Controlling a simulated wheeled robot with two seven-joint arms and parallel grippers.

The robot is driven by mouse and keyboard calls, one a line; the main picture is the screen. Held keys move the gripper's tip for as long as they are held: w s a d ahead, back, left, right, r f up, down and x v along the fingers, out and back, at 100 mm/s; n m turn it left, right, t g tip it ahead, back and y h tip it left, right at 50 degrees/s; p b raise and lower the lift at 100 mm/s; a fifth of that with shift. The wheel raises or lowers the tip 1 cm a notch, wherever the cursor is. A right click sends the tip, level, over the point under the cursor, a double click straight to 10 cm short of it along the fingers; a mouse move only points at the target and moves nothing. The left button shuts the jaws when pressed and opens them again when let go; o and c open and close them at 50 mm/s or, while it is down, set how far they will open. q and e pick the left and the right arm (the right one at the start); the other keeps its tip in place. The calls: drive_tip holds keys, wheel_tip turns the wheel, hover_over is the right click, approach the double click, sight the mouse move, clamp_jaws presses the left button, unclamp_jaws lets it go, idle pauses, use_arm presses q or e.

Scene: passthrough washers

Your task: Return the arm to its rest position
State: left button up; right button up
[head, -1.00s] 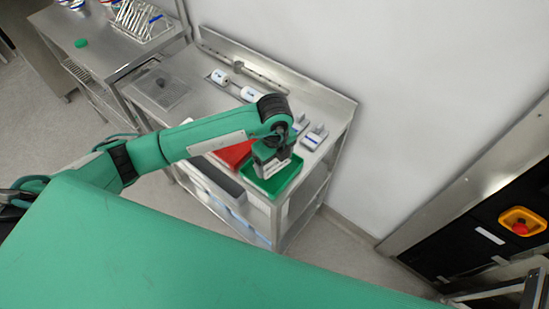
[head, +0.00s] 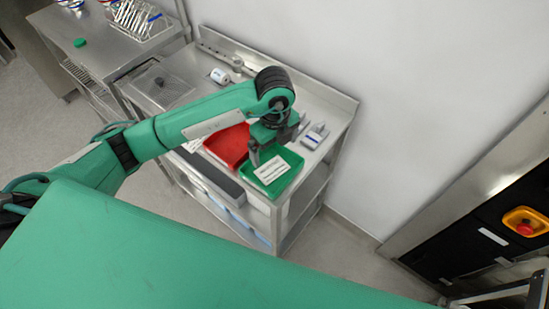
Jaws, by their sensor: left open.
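My left arm (head: 185,122) reaches in from the left over the steel table. My left gripper (head: 257,163) points down just above the back left part of the green tray (head: 287,180). Its fingers are open, and I see nothing held between them. A white packet with printed lines (head: 270,169) lies in the green tray, below and right of the fingers. A red tray (head: 225,146) sits beside the green one, partly hidden by my arm. My right gripper is not in view.
The steel table (head: 331,98) stands against a white wall. A white roll (head: 220,76) and small grey-and-blue items (head: 315,135) lie on it. A second steel table with a wire rack (head: 138,18) is at the upper left. An orange-and-red button (head: 524,222) is at the right.

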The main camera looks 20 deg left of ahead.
use_arm(q)
wheel_tip(320, 180, up, 8)
drive_tip(key=shift+f+b, duration=0.15)
drive_tip(key=shift+b, duration=0.3)
